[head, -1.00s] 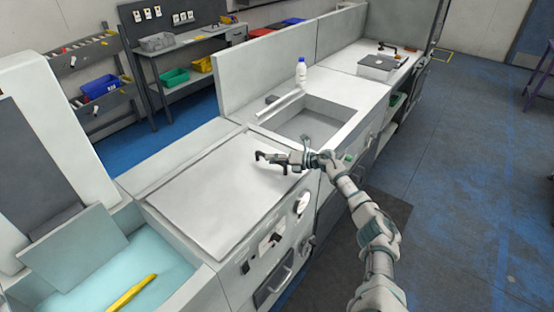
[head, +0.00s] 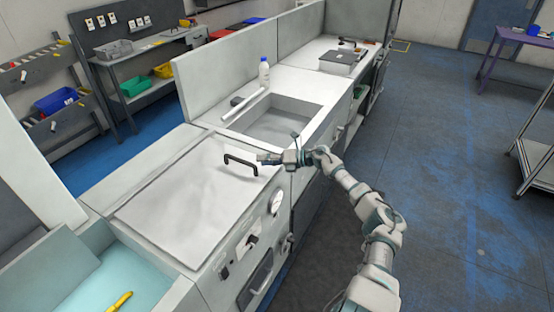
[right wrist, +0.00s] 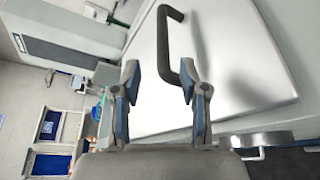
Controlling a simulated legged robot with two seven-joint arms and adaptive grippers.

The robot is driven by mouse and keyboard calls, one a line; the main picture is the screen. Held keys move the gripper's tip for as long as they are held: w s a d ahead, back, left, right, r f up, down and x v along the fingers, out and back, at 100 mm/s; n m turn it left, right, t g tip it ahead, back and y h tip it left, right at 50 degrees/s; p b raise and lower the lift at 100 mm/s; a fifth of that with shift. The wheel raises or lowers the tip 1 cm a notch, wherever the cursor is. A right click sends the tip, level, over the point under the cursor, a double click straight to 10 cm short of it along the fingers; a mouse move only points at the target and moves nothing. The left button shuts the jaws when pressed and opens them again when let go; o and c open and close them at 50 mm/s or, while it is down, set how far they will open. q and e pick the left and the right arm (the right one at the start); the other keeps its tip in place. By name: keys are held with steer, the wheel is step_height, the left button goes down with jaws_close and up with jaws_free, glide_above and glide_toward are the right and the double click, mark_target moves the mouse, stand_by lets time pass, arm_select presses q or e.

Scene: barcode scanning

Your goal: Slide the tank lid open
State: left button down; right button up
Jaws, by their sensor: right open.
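The tank lid (head: 185,205) is a pale, flat metal panel lying over the tank in the counter, and it appears closed. A black bar handle (head: 240,162) stands up near its far right corner. My right gripper (head: 263,158) is at the right end of the handle, with its arm coming in from the right. In the right wrist view the gripper (right wrist: 160,75) is open. The handle (right wrist: 166,45) runs in between the fingers and bends toward the right fingertip, where contact cannot be told. The lid (right wrist: 225,60) fills the background there. My left gripper is out of view.
A sink basin (head: 275,122) and a white bottle (head: 264,72) are beyond the lid. An open bath of pale blue liquid (head: 95,285) with a yellow item (head: 119,301) is at the lower left.

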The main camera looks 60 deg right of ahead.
steer(key=v, duration=0.3)
steer(key=shift+s+d+f, duration=0.1)
steer(key=shift+d, duration=0.25)
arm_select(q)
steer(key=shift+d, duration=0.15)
arm_select(e)
steer(key=shift+s, duration=0.1)
steer(key=shift+a, duration=0.15)
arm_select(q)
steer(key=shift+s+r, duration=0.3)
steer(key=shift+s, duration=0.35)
